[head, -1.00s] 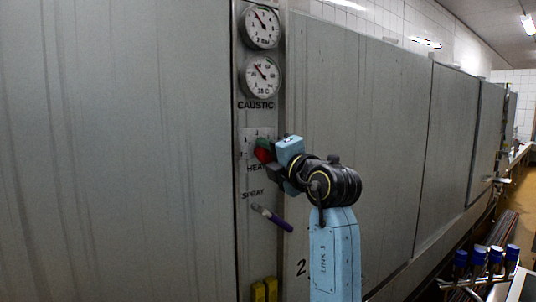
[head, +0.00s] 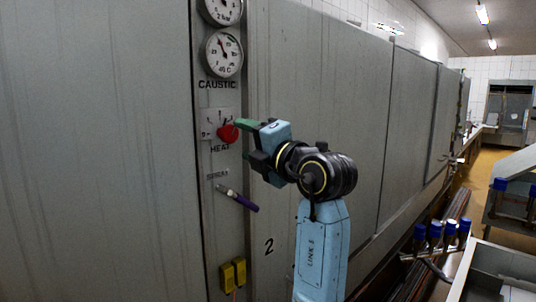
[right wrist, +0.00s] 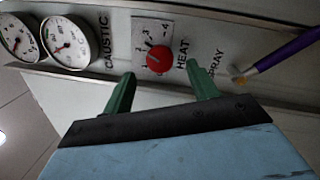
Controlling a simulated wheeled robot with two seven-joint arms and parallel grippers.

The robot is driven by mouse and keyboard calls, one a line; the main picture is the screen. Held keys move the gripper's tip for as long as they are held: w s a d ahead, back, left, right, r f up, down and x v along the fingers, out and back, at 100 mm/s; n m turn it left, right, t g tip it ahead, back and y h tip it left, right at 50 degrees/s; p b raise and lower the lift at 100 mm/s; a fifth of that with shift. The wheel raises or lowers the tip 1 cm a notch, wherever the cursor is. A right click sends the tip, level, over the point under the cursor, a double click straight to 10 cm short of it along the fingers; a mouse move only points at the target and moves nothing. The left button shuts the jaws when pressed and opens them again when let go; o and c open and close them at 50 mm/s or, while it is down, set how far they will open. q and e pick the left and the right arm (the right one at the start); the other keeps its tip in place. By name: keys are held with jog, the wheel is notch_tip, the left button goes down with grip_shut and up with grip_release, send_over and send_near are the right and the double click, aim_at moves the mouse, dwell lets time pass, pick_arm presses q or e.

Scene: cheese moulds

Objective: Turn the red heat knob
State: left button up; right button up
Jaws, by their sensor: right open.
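The red heat knob (head: 228,133) sits on a white numbered dial plate (head: 211,119) on the grey panel, above the word HEAT. In the right wrist view the knob (right wrist: 159,61) lies beyond my fingertips, between their lines. My right gripper (head: 247,141) is open, with green fingers, just right of the knob and apart from it. In the right wrist view the open right gripper (right wrist: 162,88) shows nothing between its fingers. My left gripper is not in view.
Two round gauges (head: 223,54) are above the knob. Flat grey panels flank the control strip.

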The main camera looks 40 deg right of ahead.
jog(key=s, duration=0.7)
jog(key=shift+f, duration=0.45)
